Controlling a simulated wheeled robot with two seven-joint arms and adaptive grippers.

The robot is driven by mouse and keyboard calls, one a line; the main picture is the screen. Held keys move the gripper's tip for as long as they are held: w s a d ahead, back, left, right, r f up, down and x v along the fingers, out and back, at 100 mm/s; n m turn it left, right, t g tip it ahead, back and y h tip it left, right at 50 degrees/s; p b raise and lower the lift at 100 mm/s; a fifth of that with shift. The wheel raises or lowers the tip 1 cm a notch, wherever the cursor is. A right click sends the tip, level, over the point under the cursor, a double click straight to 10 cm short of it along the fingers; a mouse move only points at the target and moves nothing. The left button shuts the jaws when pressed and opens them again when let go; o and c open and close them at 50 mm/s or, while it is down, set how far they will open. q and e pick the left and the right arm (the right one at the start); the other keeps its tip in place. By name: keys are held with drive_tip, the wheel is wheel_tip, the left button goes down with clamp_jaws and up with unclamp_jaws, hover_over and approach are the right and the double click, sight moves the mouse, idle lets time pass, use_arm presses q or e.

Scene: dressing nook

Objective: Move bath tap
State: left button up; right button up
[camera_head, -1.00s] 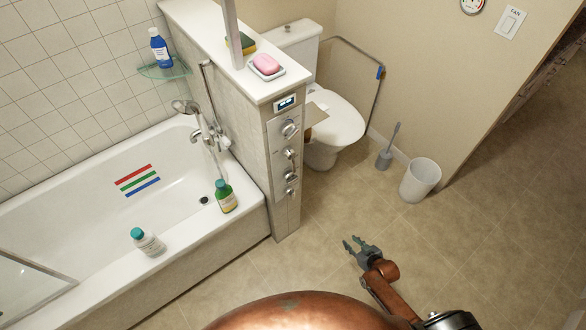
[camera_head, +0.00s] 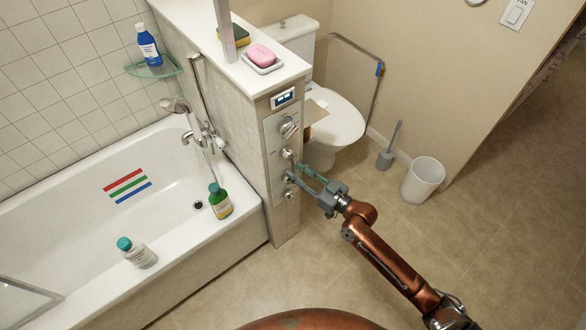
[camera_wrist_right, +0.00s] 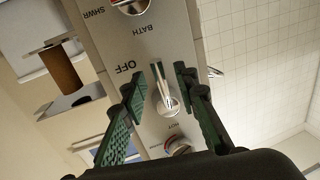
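A chrome lever (camera_wrist_right: 162,78) stands on the metal control panel (camera_wrist_right: 212,25), near the letters BATH and OFF. My right gripper (camera_wrist_right: 157,75) is open, with its green fingers on either side of the lever. Contact with the lever cannot be told. In the head view, the right gripper (camera_head: 297,173) reaches from the lower right to the lower controls on the panel (camera_head: 272,135) at the end of the half wall. Its fingers partly cover those controls. A chrome mixer with a hand shower (camera_head: 207,136) is on the wall over the bath. My left gripper is not in view.
A large knob (camera_head: 288,128) sits higher on the panel. The white bathtub (camera_head: 70,220) is left, with a green bottle (camera_head: 220,203) and a white bottle (camera_head: 140,254) on its rim. The toilet (camera_head: 336,118) is behind the panel; a bin (camera_head: 423,180) stands right.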

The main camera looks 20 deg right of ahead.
drive_tip(key=shift+x, duration=1.2)
drive_tip(key=shift+c, duration=0.6)
clamp_jaws()
